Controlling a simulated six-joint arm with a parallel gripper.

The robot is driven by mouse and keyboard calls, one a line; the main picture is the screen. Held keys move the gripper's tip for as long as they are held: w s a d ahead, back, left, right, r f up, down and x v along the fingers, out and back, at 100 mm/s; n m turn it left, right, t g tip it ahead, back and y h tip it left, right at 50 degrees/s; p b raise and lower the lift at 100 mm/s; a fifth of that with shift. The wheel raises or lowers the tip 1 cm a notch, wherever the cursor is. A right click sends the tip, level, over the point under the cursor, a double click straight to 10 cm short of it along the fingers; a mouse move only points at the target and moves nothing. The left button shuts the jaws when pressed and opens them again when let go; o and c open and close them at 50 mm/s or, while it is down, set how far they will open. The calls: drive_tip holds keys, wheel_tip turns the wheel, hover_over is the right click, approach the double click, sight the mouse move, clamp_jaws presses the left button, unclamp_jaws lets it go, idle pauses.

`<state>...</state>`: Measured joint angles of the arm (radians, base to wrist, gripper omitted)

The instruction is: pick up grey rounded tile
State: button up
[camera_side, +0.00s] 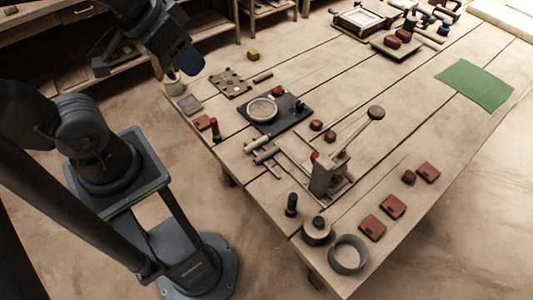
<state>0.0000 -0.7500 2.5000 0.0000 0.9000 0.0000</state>
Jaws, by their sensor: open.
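A flat grey tile (190,104) with softened corners lies near the left end of the wooden table. It looks like the grey rounded tile, though it is small in this view. My gripper (102,63) is at the upper left, at the end of my dark arm, raised and apart from the tile. It is open and I see nothing held in it. Its fingers are small and dark, so their exact spread is hard to see.
A dark board with a round dish (262,109) lies right of the tile. A lever press (328,174) stands mid-table. Red-brown tiles (393,206) lie at the front right. A yellow block (253,54) sits at the back edge. A green cloth (475,85) lies far right.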

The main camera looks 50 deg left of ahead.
drive_tip(key=g, duration=0.6)
hover_over(270, 150)
drive_tip(key=f, duration=3.1)
drive_tip(key=shift+d+f, duration=0.2)
drive_tip(key=shift+d, duration=0.15)
drive_tip(key=shift+a+f, duration=0.2)
drive_tip(key=shift+f, duration=1.1)
drive_tip(key=shift+a+f, duration=0.15)
drive_tip(key=shift+f, duration=1.15)
drive_tip(key=shift+c, duration=0.5)
clamp_jaws()
